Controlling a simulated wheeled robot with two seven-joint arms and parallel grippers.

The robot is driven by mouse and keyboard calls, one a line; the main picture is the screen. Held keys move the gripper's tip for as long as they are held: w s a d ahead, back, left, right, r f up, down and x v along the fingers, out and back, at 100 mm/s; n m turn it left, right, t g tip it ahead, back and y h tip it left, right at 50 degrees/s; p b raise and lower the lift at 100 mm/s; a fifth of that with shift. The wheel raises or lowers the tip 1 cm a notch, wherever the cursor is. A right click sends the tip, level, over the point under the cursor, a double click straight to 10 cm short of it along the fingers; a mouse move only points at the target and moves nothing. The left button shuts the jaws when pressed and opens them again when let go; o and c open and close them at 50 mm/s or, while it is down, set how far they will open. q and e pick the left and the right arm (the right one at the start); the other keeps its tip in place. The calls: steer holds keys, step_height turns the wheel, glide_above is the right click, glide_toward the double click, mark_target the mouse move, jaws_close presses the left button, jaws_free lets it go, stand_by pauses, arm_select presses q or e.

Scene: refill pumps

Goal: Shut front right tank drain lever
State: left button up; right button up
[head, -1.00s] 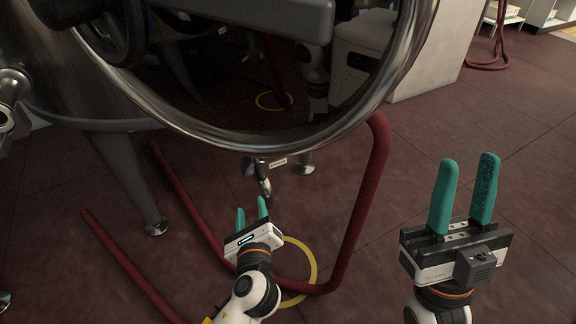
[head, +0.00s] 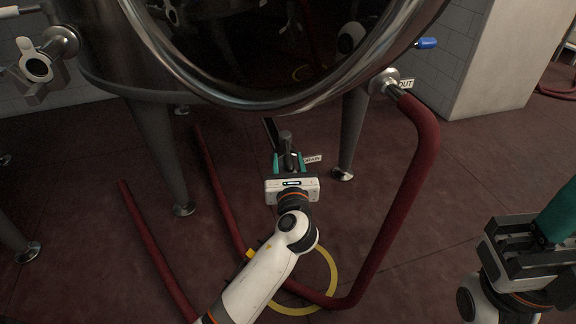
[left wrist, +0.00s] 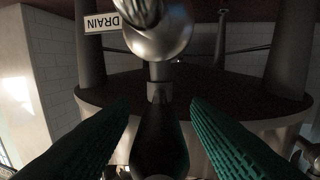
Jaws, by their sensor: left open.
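The drain valve (head: 286,150) hangs under the big steel tank (head: 160,115), with a white DRAIN tag (head: 312,159) at its right. Its dark lever (head: 270,133) sticks up and left in the head view. My left gripper (head: 289,163) is open at the valve, a teal finger on each side. In the left wrist view the dark lever (left wrist: 160,135) lies between the two fingers, with visible gaps, below the round metal valve body (left wrist: 160,38) and the upside-down DRAIN tag (left wrist: 103,22). My right gripper (head: 553,222) is partly cut off at the right edge; one finger shows clearly.
A red hose (head: 409,180) runs from the OUT port (head: 388,83) to the floor, right of my left arm. Another red hose (head: 150,250) lies at left. Tank legs (head: 157,160) (head: 351,130) stand either side of the valve. A yellow ring (head: 335,275) lies on the floor.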

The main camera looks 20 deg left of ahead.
arm_select(q)
steer(key=shift+w+a, duration=0.25)
steer(key=shift+w, duration=0.45)
jaws_close()
